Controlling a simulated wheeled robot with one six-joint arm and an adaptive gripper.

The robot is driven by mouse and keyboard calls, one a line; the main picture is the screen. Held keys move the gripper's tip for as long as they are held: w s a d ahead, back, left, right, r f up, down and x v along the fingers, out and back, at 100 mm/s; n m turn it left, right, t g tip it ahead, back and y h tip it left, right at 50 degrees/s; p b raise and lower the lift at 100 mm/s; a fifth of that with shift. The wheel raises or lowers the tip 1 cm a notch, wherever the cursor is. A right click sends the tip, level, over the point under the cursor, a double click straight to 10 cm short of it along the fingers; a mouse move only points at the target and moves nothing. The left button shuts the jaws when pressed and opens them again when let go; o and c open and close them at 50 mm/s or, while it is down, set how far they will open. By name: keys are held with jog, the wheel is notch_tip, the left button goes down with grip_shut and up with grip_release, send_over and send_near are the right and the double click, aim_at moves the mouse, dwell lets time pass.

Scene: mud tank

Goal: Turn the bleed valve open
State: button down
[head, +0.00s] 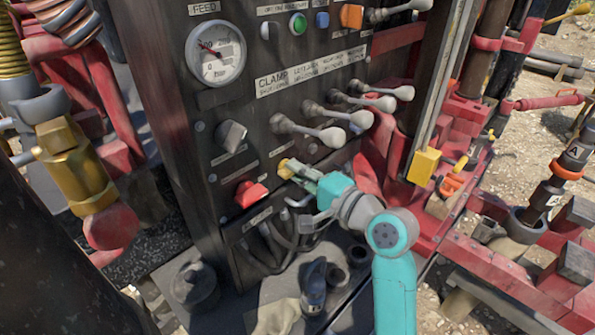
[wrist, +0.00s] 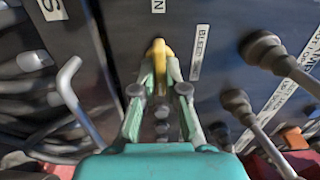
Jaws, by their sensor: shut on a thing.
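The bleed valve has a small yellow handle (head: 284,168) low on the dark control panel (head: 290,105). In the wrist view the yellow handle (wrist: 157,48) stands between my fingertips, beside a white label reading BLEED (wrist: 199,52). My gripper (head: 294,173) comes in from the lower right and is shut on the handle. In the wrist view both fingers of my gripper (wrist: 160,72) touch its sides. The fingers hide part of the handle, and I cannot tell how far it is turned.
A red knob (head: 251,193) sits left of the valve, with a grey knob (head: 230,135) above it. Several grey levers (head: 322,135) stick out at the upper right. A bent metal handle (wrist: 70,88) and hoses (head: 275,245) lie close below my gripper. A FEED gauge (head: 216,53) is higher up.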

jog(key=c, duration=1.2)
grip_release()
jog(key=shift+d, duration=0.1)
jog(key=v, duration=1.2)
jog(key=shift+f, duration=0.1)
